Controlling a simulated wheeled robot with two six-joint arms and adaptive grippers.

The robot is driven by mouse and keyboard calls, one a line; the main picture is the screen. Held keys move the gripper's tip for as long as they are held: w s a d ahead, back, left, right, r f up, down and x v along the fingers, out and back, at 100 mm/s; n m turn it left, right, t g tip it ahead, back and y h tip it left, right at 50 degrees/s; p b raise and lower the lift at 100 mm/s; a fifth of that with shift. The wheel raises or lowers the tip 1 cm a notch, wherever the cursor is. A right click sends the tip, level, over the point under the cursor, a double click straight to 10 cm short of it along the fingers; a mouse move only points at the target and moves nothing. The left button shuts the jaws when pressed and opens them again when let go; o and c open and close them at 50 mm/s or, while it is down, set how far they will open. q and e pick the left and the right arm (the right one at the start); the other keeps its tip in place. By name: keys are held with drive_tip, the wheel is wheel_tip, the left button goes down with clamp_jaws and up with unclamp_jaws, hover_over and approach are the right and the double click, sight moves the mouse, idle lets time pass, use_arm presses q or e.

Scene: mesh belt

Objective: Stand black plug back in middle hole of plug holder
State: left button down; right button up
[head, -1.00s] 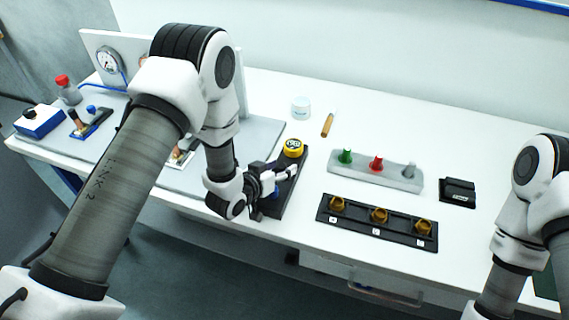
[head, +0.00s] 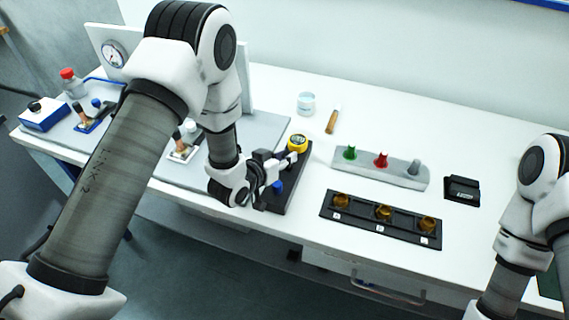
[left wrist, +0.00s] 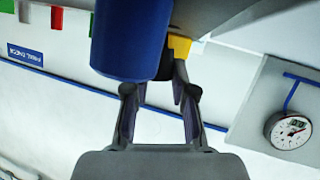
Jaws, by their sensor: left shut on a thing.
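The plug holder (head: 297,180) is a long dark block near the table's front edge. A yellow round-topped piece (head: 297,142) stands at its far end and a blue plug (head: 277,187) at its near end. My left gripper (head: 293,158) is over the middle of the holder, between these two. In the left wrist view the blue plug (left wrist: 130,40) is large and close. Behind it the fingers close on the black plug (left wrist: 166,68), mostly hidden, with the yellow piece (left wrist: 180,45) beyond. I cannot tell whether the black plug's lower end is in the hole.
A grey rack (head: 400,178) with green, red and grey cones stands right of the holder. In front of it is a black tray (head: 362,226) with amber pieces. A white jar (head: 305,103) stands behind. A grey board with a gauge (head: 113,55) is at left.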

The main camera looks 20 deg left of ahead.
use_arm(q)
wheel_tip(320, 180, up, 7)
drive_tip(key=b, duration=0.2)
drive_tip(key=shift+m+g+y, duration=0.5)
drive_tip(key=shift+m+y, duration=0.2)
drive_tip(key=shift+s+d+f+b, duration=0.15)
drive_tip(key=shift+f+b, duration=0.65)
drive_tip(key=shift+f, duration=0.7)
drive_tip(key=shift+w+d+f+b, duration=0.1)
drive_tip(key=shift+f+b, duration=0.65)
drive_tip(key=shift+f, duration=0.75)
drive_tip(key=shift+s+f+b, duration=0.1)
drive_tip(key=shift+f+b, duration=1)
drive_tip(key=shift+f, duration=0.35)
drive_tip(key=c, duration=0.9)
unclamp_jaws()
drive_tip(key=v, duration=0.7)
drive_tip(key=shift+s+a+r, duration=0.1)
drive_tip(key=shift+s+r, duration=0.05)
drive_tip(key=shift+s, duration=0.15)
